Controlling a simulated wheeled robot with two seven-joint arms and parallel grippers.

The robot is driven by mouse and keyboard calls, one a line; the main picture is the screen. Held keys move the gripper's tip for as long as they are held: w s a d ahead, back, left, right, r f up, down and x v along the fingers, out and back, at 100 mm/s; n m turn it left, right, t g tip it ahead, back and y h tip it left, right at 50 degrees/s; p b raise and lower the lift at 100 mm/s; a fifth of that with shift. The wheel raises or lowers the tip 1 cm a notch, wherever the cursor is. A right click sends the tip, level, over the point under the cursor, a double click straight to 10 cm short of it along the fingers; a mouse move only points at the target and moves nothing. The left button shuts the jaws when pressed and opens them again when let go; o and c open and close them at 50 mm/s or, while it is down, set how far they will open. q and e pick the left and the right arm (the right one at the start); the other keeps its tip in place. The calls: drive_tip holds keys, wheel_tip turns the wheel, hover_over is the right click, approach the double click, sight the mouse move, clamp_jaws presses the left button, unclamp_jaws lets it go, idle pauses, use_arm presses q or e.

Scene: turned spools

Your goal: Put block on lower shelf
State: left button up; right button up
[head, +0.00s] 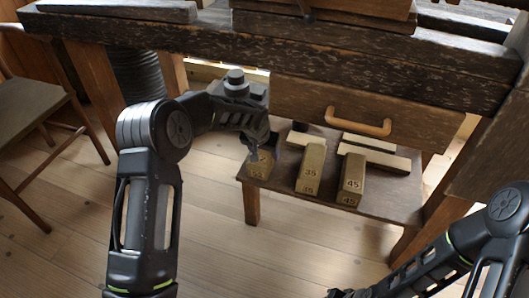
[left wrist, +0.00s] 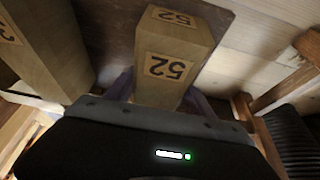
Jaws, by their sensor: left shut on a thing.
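The wooden block marked 52 (head: 259,166) is at the left front corner of the dark lower shelf (head: 283,178). My left gripper (head: 257,146) is shut on this block from above and behind it. In the left wrist view the block (left wrist: 172,58) sits between the two fingers, its 52 labels showing, with the dark shelf board (left wrist: 100,25) beyond it. I cannot tell whether the block's whole underside touches the shelf.
Blocks marked 35 (head: 311,170) and 45 (head: 352,174) stand to the right on the lower shelf, with pale boards (head: 376,156) behind. A drawer (head: 300,100) with a wooden handle (head: 358,123) hangs above. A chair (head: 35,110) stands at the left.

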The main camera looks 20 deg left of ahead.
use_arm(q)
drive_tip(key=o, duration=1.7)
drive_tip(key=shift+f, duration=0.1)
drive_tip(key=shift+o, duration=0.2)
drive_tip(key=shift+r, duration=0.5)
drive_tip(key=p+v, duration=0.4)
drive_tip(key=v, duration=0.7)
drive_tip(key=shift+s+r, duration=0.15)
